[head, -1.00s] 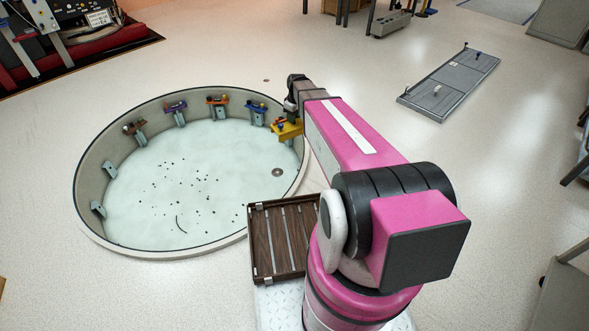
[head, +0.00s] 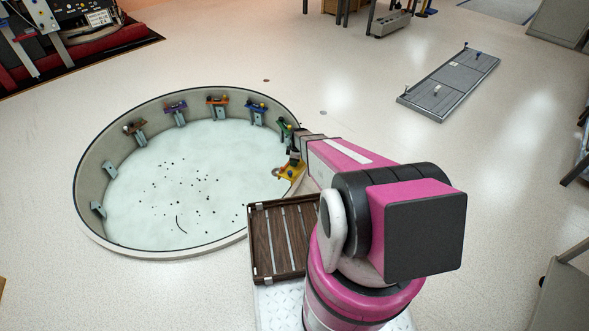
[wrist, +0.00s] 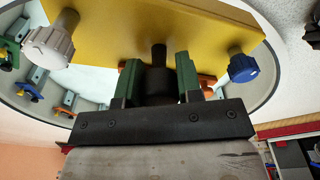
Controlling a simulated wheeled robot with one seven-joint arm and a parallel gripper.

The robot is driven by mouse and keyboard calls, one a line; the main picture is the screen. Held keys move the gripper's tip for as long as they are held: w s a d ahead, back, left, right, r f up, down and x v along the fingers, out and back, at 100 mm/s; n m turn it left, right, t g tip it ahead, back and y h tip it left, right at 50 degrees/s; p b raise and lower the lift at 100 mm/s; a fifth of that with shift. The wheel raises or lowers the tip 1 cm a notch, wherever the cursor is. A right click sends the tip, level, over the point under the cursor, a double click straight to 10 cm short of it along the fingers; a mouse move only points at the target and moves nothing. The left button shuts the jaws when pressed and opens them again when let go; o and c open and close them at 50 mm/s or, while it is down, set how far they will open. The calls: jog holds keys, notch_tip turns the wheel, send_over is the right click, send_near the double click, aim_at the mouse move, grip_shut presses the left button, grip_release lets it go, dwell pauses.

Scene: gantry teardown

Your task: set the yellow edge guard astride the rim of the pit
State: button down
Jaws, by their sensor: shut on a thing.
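My gripper (head: 296,158) is shut on the yellow edge guard (head: 290,171). In the wrist view my gripper (wrist: 159,80) has its green-padded fingers around a dark post on the yellow guard (wrist: 160,22). A white knob (wrist: 50,45) and a blue knob (wrist: 242,67) show on the guard's two ends. In the head view the guard is at the right side of the round pit, close to its rim (head: 130,250). I cannot tell whether it touches the rim; its underside is hidden.
Brown (head: 133,127), purple (head: 176,106), orange (head: 217,100), blue (head: 255,106) and green (head: 284,127) guards sit along the pit's far rim. Bare grey brackets (head: 109,170) show on the left wall. A slatted brown tray (head: 252,240) lies near my base. The right floor is mostly open.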

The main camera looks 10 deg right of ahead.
jog(key=shift+n, duration=0.4)
jog(key=f, duration=0.2)
jog(key=s+f, duration=0.1)
jog(key=f, duration=0.2)
jog(key=shift+f, duration=1.95)
jog(key=shift+f, duration=0.15)
jog(key=shift+f, duration=2.35)
jog(key=shift+f, duration=0.3)
jog(key=c, duration=0.7)
grip_release()
jog(key=r, duration=0.3)
jog(key=d+r, duration=0.1)
jog(key=r, duration=0.6)
jog(key=shift+s+d+r, duration=0.1)
jog(key=shift+d+r, duration=0.05)
jog(key=shift+r, duration=0.2)
